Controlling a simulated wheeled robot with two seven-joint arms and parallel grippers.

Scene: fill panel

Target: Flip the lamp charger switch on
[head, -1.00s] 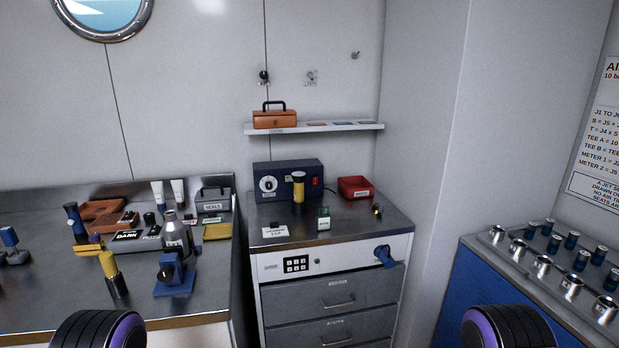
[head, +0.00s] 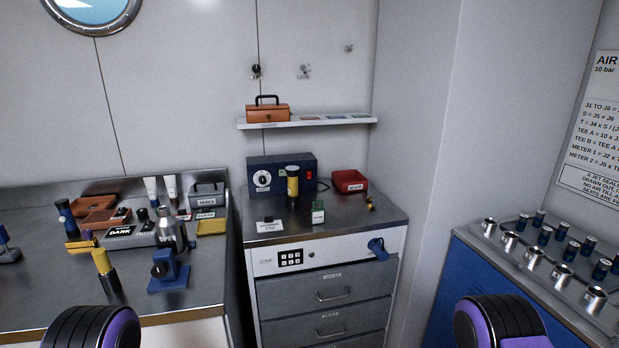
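A dark blue charger box (head: 281,161) stands at the back of the top of a grey drawer cabinet (head: 345,222). Its front has a white round dial (head: 262,179) at the left and a small red switch (head: 309,174) at the right. I cannot tell the switch's position at this size. A yellow and black lamp (head: 292,188) stands upright at the box's front and hides part of it. Neither gripper shows; only rounded black and purple parts of my arms are at the bottom edge, well in front of the cabinet.
A red bin (head: 349,182) sits right of the charger, and a small green-and-white item (head: 318,213) stands in front. A shelf (head: 340,122) with an orange toolbox (head: 268,113) hangs above. A cluttered workbench (head: 60,292) is left; a blue-sided console (head: 430,287) is right.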

